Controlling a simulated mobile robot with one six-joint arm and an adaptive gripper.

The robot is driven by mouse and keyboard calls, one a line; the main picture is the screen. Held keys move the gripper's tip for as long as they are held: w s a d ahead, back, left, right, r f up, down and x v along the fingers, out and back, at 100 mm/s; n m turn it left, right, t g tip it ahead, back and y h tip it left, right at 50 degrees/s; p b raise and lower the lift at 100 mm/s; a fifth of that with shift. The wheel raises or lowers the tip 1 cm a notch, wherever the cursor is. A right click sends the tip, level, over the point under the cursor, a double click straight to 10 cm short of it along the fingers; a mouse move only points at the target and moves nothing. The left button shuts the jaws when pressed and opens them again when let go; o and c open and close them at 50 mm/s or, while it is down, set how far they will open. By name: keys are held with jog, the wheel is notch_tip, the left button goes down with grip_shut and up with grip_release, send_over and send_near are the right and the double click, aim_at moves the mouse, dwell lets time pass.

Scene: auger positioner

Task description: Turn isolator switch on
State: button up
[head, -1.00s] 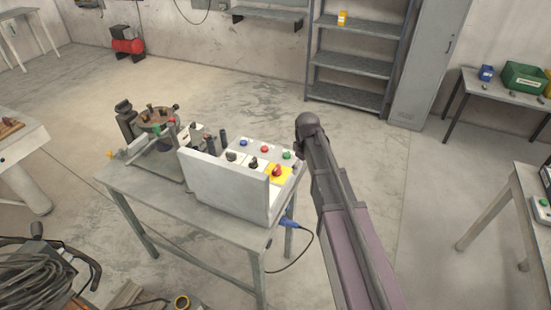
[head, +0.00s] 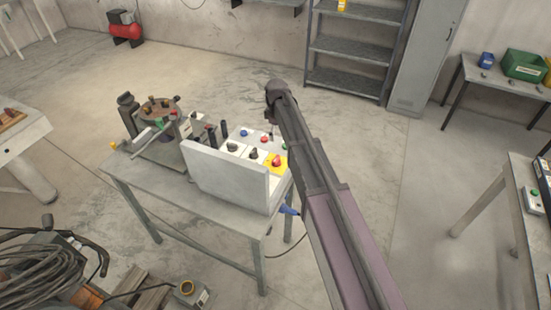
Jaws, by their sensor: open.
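The isolator switch, a red rotary knob on a yellow plate (head: 277,160), sits at the right end of the control box's sloped panel in the head view. The exact angle of the knob is too small to tell. My arm reaches in from the lower right and its wrist is above and behind the panel. Only a small dark part of my gripper (head: 271,127) shows below the wrist, near the panel's far edge. It is open and appears empty, apart from the knob. The rest of the gripper is hidden by my arm.
The white control box (head: 226,178) stands on a grey metal table (head: 140,180), with black knobs, a blue button (head: 243,133) and a red button (head: 264,139). A positioner with a round table (head: 161,110) stands to its left. A blue plug (head: 289,210) sticks out at the right.

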aim_at(276, 158)
jog(key=shift+f+b, duration=6.75)
jog(key=shift+f, duration=0.1)
jog(key=c, duration=1.1)
jog(key=shift+a, duration=0.1)
